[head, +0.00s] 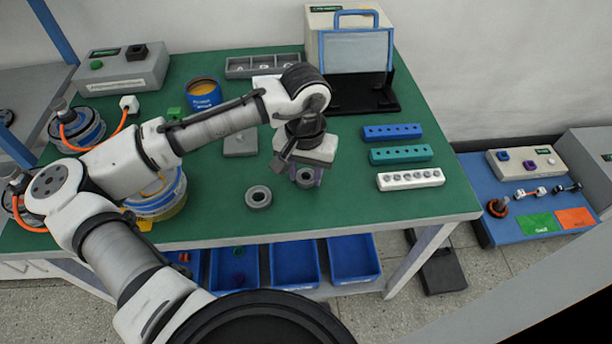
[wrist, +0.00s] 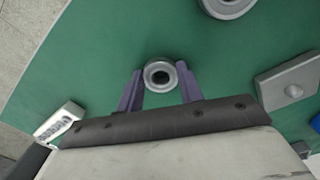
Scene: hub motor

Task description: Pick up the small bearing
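The small bearing (wrist: 159,76) is a grey ring with a dark bore, seen in the wrist view between the tips of my gripper (wrist: 160,76). My gripper's two purple fingers are apart, one on each side of the ring, with narrow gaps showing. I cannot tell its height above the bearing. In the head view my gripper (head: 306,178) points down over the green table, and the small bearing is mostly hidden there. A larger grey ring (head: 258,197) lies to its left in the head view; it also shows at the top of the wrist view (wrist: 228,4).
Blue (head: 393,132), teal (head: 401,154) and white (head: 411,179) hole blocks lie to the right on the green table (head: 340,205). A grey plate (head: 240,143) and a yellow-and-blue round part (head: 158,199) are left. Blue bins (head: 295,266) sit below the tabletop.

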